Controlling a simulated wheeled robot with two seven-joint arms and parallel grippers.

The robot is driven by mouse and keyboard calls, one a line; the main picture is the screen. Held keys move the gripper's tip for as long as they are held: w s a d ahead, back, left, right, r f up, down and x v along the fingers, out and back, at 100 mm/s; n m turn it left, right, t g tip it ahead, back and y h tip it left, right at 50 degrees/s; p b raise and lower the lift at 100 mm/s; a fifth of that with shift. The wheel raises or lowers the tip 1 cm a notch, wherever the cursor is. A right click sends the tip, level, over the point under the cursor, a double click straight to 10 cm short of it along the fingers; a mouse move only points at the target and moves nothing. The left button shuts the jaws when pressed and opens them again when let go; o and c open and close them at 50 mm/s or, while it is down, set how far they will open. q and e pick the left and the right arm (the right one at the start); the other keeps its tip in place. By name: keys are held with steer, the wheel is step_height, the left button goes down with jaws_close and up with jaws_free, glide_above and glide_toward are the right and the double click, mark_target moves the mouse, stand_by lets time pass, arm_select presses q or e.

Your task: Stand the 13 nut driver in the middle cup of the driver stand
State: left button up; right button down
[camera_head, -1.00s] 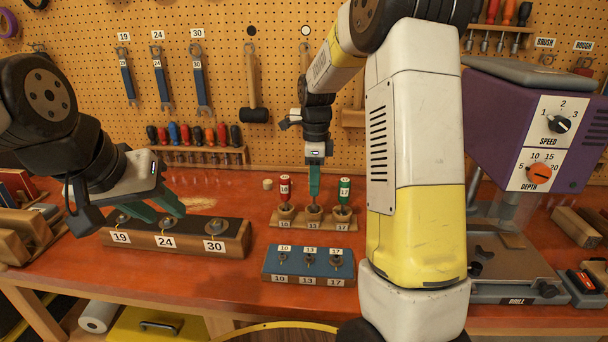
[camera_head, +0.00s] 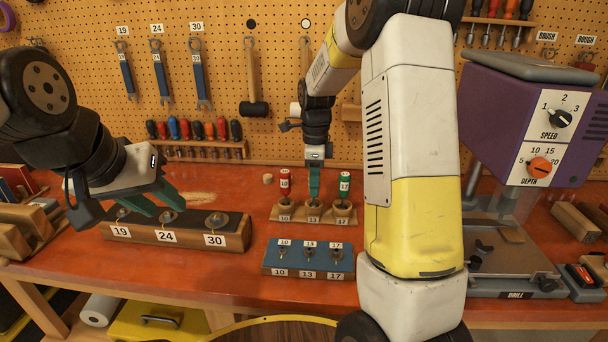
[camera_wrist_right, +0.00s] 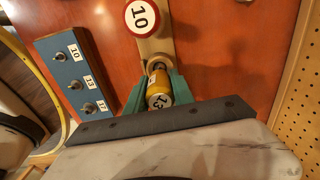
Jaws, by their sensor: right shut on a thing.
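The yellow 13 nut driver (camera_wrist_right: 158,88) is between the green fingers of my right gripper (camera_wrist_right: 155,95), which is shut on its handle. In the head view my right gripper (camera_head: 314,190) points down over the middle cup (camera_head: 313,208) of the wooden driver stand (camera_head: 298,217); its fingers hide the driver there. The driver's lower end lines up with the middle cup; I cannot tell how deep it sits. The red 10 driver (camera_head: 285,181) stands in the left cup and the green 17 driver (camera_head: 344,186) in the right cup. My left gripper (camera_head: 160,203) is open and empty.
A blue block (camera_head: 308,263) with several studs marked 10, 13 and 17 lies in front of the stand. A wooden block (camera_head: 190,238) marked 19, 24, 30 is below my left gripper. A purple drill press (camera_head: 500,120) stands at the right.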

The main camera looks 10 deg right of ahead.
steer(key=shift+f, duration=0.1)
steer(key=c, duration=1)
jaws_free()
steer(key=shift+r, duration=5)
steer(key=s+r+n+t, duration=0.1)
steer(key=s+n+t, duration=0.1)
steer(key=s+n, duration=0.5)
steer(key=s+a+r+n+t+y, duration=0.1)
steer(key=s+r+n+t, duration=0.1)
steer(key=s+n, duration=0.5)
steer(key=s+a+r+n+t+y, duration=0.1)
steer(key=s+r+n+t, duration=0.1)
steer(key=s+n, duration=0.5)
steer(key=shift+s+a+r, duration=0.1)
steer(key=shift+s, duration=1.55)
